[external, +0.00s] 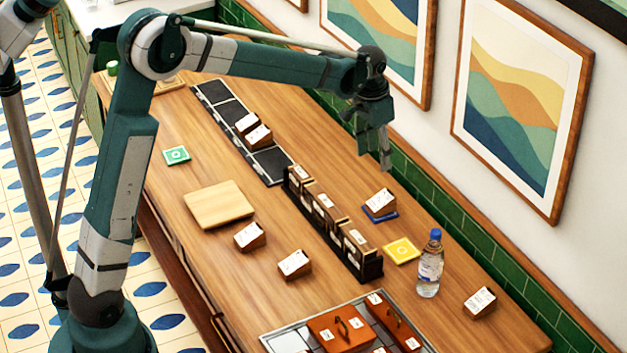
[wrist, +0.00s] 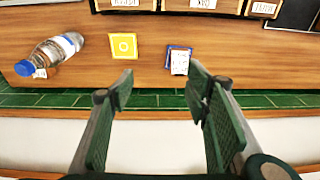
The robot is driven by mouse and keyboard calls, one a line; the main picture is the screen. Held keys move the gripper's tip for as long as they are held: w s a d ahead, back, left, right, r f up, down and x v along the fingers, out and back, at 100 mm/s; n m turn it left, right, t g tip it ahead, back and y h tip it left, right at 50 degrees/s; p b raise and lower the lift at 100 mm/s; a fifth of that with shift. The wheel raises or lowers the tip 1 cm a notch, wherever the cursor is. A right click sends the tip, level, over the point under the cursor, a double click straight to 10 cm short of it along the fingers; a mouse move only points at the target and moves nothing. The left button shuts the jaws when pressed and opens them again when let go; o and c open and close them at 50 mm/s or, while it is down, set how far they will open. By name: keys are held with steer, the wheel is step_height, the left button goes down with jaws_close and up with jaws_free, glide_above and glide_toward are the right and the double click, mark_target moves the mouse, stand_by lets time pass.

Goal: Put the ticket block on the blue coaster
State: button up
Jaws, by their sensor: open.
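A ticket block (external: 380,200), wooden with a white printed face, rests on the blue coaster (external: 381,216) near the wall side of the table. In the wrist view the block (wrist: 180,63) covers most of the blue coaster (wrist: 168,50), whose edge shows around it. My gripper (external: 374,150) is in the air above and beyond them, toward the wall. In the wrist view my gripper (wrist: 161,86) has its fingers spread with nothing between them, and the block lies ahead of the fingertips, apart from them.
A yellow coaster (external: 401,250), a water bottle (external: 430,265) and another ticket block (external: 479,302) stand nearby. A black rack (external: 368,268) of blocks runs along the middle. Two more blocks (external: 250,236) (external: 294,264), a wooden board (external: 219,204) and a green coaster (external: 176,155) lie left. Framed pictures hang behind.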

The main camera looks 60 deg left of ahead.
steer(key=s+d+r+t, duration=0.1)
steer(key=s+d+r, duration=0.3)
steer(key=s, duration=0.3)
steer(key=s+d+r+t, duration=0.1)
steer(key=s+d+r, duration=0.3)
steer(key=s, duration=0.4)
steer(key=s+d+r+t, duration=0.1)
steer(key=s+d+r, duration=0.25)
steer(key=s, duration=0.35)
steer(key=s+d+f+t, duration=0.1)
steer(key=s+d+f, duration=0.1)
steer(key=s, duration=0.8)
steer(key=s+d+f+t, duration=0.1)
steer(key=s+d, duration=0.3)
steer(key=s, duration=0.7)
steer(key=shift+s+d+f+t, duration=0.3)
steer(key=shift+f+t, duration=0.1)
steer(key=shift+f, duration=0.4)
